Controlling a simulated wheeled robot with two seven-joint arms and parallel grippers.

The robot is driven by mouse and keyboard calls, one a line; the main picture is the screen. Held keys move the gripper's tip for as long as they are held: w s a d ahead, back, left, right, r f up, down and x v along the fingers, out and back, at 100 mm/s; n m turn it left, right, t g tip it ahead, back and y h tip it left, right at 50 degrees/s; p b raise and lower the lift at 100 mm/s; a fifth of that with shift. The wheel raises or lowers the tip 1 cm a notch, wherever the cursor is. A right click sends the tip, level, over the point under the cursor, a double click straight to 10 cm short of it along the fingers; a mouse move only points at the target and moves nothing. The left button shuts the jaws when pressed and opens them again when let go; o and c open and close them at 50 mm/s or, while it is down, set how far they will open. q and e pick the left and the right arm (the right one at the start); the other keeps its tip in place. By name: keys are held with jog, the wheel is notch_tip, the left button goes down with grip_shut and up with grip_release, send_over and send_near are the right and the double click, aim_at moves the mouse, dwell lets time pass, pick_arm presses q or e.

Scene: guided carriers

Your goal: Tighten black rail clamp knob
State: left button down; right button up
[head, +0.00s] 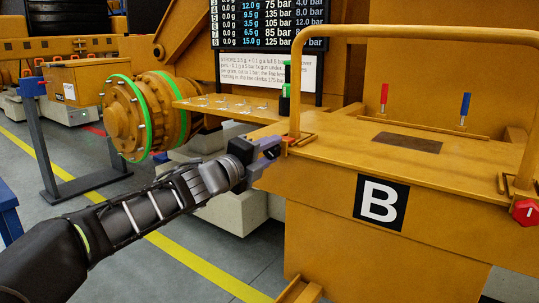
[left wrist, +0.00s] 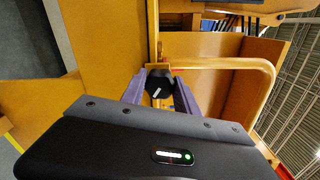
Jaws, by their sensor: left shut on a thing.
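The black rail clamp knob (left wrist: 158,87) shows in the left wrist view as a dark faceted knob with a white mark, at the foot of the orange rail (left wrist: 220,63). My left gripper (left wrist: 160,84) has its purple fingers on either side of the knob, shut on it. In the head view the left gripper (head: 266,153) is at the near left corner of the orange carrier marked B (head: 325,215), below the left foot of the rail (head: 295,85). There the gripper hides the black knob. My right gripper is in neither view.
A red knob (head: 526,212) sits at the rail's right foot. A red-handled lever (head: 384,94) and a blue-handled lever (head: 464,105) stand on the carrier. An orange flanged drum with green rings (head: 140,115) is at the left. Floor with a yellow line (head: 205,270) is clear.

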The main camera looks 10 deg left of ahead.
pick_arm(q)
jog(key=shift+m, duration=0.3)
jog(key=c, duration=0.9)
grip_release()
jog(key=shift+s, duration=0.1)
jog(key=v, duration=0.7)
jog(key=shift+s+a+p, duration=0.1)
jog(key=shift+s+p, duration=0.15)
jog(key=shift+p, duration=0.1)
